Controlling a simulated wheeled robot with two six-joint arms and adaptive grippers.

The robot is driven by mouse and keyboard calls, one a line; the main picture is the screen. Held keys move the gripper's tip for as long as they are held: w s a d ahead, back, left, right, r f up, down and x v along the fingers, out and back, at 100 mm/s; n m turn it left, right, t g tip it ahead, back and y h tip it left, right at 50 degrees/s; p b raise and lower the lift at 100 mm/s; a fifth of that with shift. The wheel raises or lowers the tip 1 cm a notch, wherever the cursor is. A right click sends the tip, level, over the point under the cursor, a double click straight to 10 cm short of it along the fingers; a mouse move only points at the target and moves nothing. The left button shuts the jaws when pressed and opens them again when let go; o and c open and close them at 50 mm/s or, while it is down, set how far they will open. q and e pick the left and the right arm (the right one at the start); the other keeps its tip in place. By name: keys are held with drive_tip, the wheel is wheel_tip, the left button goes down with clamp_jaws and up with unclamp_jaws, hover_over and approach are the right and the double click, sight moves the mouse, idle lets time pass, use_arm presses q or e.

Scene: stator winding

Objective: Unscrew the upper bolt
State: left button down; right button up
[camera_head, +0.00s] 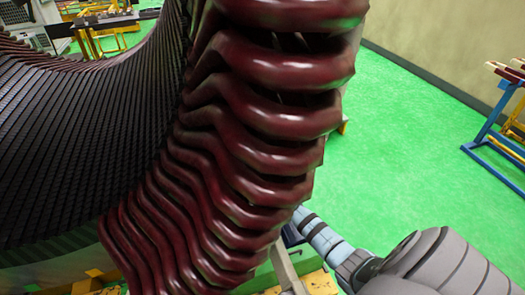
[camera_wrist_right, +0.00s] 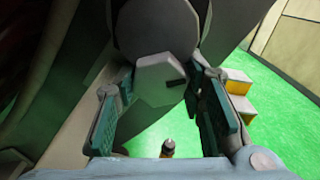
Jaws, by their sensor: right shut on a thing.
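In the right wrist view, a pale grey hexagonal bolt head (camera_wrist_right: 160,80) sits against a large dark rounded part (camera_wrist_right: 155,25). My right gripper (camera_wrist_right: 165,88) has its two teal-padded fingers on either side of the bolt head and is shut on it. Only this one bolt head shows, so I cannot tell from the view whether it is the upper one. In the head view, my right arm comes in from the lower right, and its gripper end is hidden behind the dark red stator windings (camera_head: 265,110). My left gripper is not in view.
The dark slotted stator core (camera_head: 90,130) fills the left of the head view. Green floor (camera_head: 410,150) is open at the right, with a blue rack (camera_head: 495,135) near the edge. Yellow steps (camera_wrist_right: 237,95) stand beyond my right finger in the wrist view.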

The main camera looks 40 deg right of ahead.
drive_tip(key=shift+f+n, duration=0.15)
drive_tip(key=shift+n, duration=0.75)
drive_tip(key=o, duration=1.2)
drive_tip(key=shift+c, duration=0.2)
drive_tip(key=shift+s, duration=0.15)
drive_tip(key=v, duration=1.2)
